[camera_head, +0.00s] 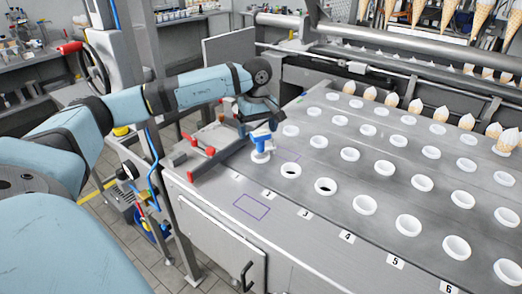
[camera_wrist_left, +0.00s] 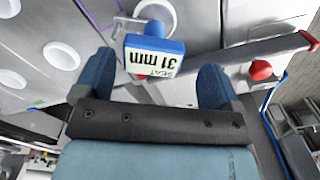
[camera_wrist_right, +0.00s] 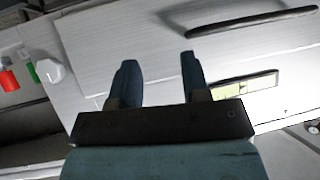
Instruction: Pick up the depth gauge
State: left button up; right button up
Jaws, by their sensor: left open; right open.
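The depth gauge (camera_head: 262,142) has a blue head above a pale lower part. It stands near the left end of the steel plate, close to the first white rings. My left gripper (camera_wrist_left: 155,78) is open, with one finger on each side of the gauge's head in that view; I see no clear contact. In the head view the left gripper (camera_head: 262,122) is right at the gauge and partly covers it. My right gripper (camera_wrist_right: 157,62) is open and empty, and shows only in its own wrist view.
A clamp with red knobs (camera_head: 210,151) lies just left of the gauge. Rows of white rings (camera_head: 350,154) cover the plate to the right, with ice cream cones (camera_head: 416,105) behind. A purple outlined rectangle (camera_head: 251,207) on the front is bare. A dark handle (camera_wrist_right: 252,21) is beyond the right gripper.

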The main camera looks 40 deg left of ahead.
aim_at(260, 142)
pick_arm(q)
jog(key=f, duration=0.5)
jog(key=shift+w+d+f, duration=0.15)
jog(key=shift+w+d, duration=0.15)
jog(key=shift+c, duration=0.4)
jog(key=c, duration=1.1)
jog(key=shift+c, duration=0.2)
notch_tip(260, 142, up, 20)
jog(key=shift+p, duration=0.45)
